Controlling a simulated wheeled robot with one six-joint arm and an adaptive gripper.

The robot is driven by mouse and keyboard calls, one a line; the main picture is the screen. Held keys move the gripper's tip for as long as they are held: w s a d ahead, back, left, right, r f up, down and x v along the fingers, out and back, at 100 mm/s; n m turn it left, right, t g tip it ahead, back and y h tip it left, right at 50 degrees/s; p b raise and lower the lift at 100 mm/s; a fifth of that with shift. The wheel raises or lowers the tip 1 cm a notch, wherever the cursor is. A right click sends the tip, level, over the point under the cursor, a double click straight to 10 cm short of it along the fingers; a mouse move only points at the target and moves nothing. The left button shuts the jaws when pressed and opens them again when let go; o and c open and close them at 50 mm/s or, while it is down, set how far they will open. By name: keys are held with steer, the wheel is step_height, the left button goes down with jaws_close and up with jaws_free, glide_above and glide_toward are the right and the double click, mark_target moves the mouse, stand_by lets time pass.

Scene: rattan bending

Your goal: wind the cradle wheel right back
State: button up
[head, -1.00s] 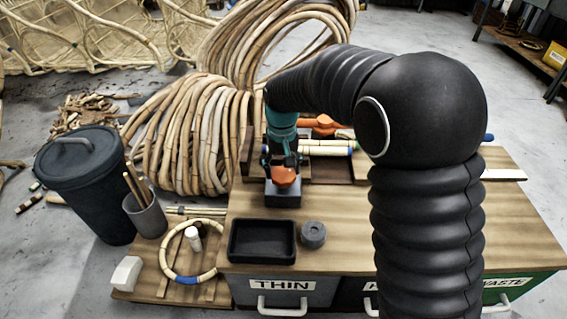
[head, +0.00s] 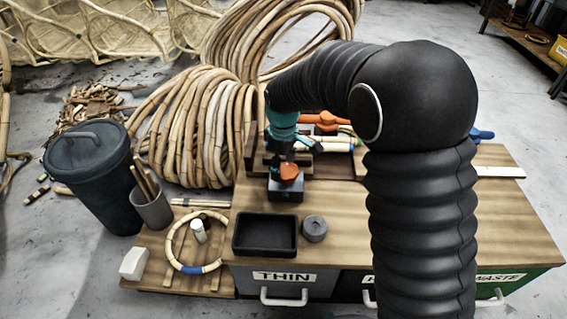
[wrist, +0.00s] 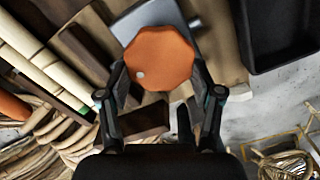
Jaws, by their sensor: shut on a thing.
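The cradle wheel is an orange, many-sided knob (wrist: 158,58) with a pale dot near its lower left edge in the wrist view. In the head view the wheel (head: 289,173) sits on a dark block (head: 286,189) on the bench. My gripper (wrist: 158,82) is shut on the wheel, one finger at each side. In the head view my gripper (head: 283,160) comes down on the wheel from above and behind. Its fingertips are partly hidden there.
A black tray (head: 265,250) and a grey round weight (head: 314,228) stand in front of the wheel. Pale rattan poles (wrist: 50,65) and an orange-handled tool (head: 327,119) lie behind it. Large rattan coils (head: 200,125) stand at the left. Bare bench top lies to the right.

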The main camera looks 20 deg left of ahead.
mark_target(283, 169)
steer(key=shift+n, duration=0.6)
steer(key=o, duration=1.1)
steer(key=shift+r, duration=0.1)
step_height(283, 169, up, 12)
steer(key=shift+f, duration=0.1)
